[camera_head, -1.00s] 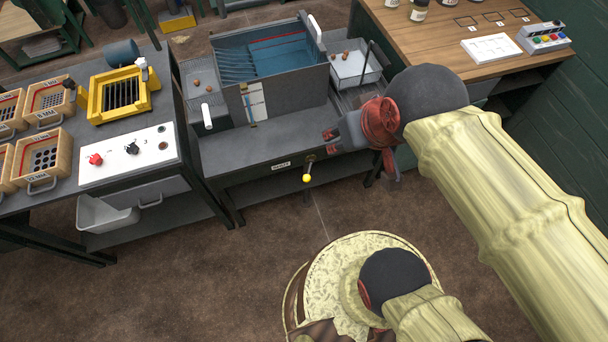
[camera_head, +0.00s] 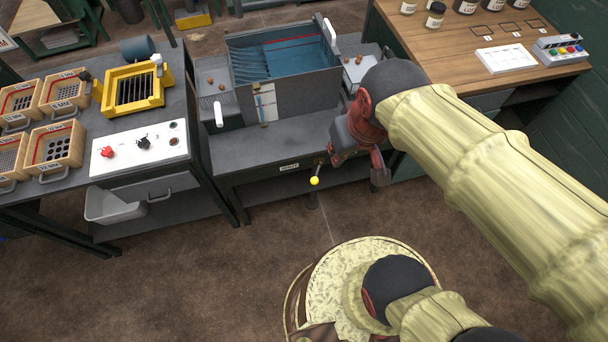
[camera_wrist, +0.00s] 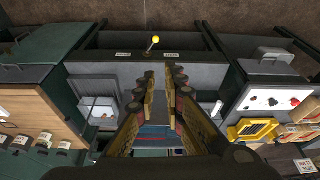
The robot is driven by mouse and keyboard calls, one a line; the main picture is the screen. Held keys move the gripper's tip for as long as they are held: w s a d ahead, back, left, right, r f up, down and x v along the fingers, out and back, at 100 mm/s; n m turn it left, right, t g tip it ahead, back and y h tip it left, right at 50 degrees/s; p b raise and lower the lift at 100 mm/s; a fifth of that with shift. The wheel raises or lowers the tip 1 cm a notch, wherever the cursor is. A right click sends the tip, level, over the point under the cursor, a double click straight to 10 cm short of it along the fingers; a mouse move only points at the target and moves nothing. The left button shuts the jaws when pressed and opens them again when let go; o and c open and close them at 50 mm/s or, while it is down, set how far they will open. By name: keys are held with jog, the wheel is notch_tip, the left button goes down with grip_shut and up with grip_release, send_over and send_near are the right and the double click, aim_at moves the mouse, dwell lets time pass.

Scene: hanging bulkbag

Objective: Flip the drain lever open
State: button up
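The drain lever has a yellow knob (camera_head: 314,181) and a short stem that hangs down, slightly left, from the front edge of the grey tank bench. The lever also shows near the top of the wrist view (camera_wrist: 154,40). My gripper (camera_head: 335,152) is just above and right of the lever in the head view, in front of the bench; its fingers are partly hidden by the wrist there. In the wrist view my gripper (camera_wrist: 160,78) has its two fingers apart with nothing between them. The lever is beyond the fingertips, and I see no contact.
The grey bench (camera_head: 280,138) carries a blue-lined tank (camera_head: 280,57). A side bench at left holds a white control panel (camera_head: 140,147) and a yellow frame (camera_head: 133,90). A wooden table (camera_head: 460,35) is at right. The floor before the bench is clear.

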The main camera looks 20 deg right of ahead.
aim_at(317, 174)
jog(key=w+a+f+n+g, duration=0.1)
jog(key=w+f, duration=0.2)
jog(key=f, duration=0.2)
jog(key=w+a+f+n+g+h, duration=0.1)
jog(key=w+a+f+g, duration=0.1)
jog(key=f, duration=0.4)
jog(key=w+a+f+n+g, duration=0.1)
jog(key=w+f+g, duration=0.1)
jog(key=w+f, duration=0.2)
jog(key=shift+w+a+f+n, duration=0.1)
jog(key=shift+a+f+n, duration=0.3)
jog(key=shift+f, duration=0.25)
grip_shut()
jog(key=w+a+f+n+g+h, duration=0.1)
jog(key=w+a+f+n, duration=0.15)
jog(key=f, duration=0.65)
jog(key=w+a+f+n+h, duration=0.1)
jog(key=w+f+n, duration=0.25)
jog(key=f, duration=0.55)
jog(key=w+n, duration=0.1)
jog(key=w, duration=0.1)
jog(key=w+f+n+t, duration=0.1)
jog(key=w, duration=0.1)
jog(key=w+a+n, duration=0.1)
jog(key=w, duration=0.1)
jog(key=shift+w+f, duration=0.15)
jog(key=shift+w, duration=0.2)
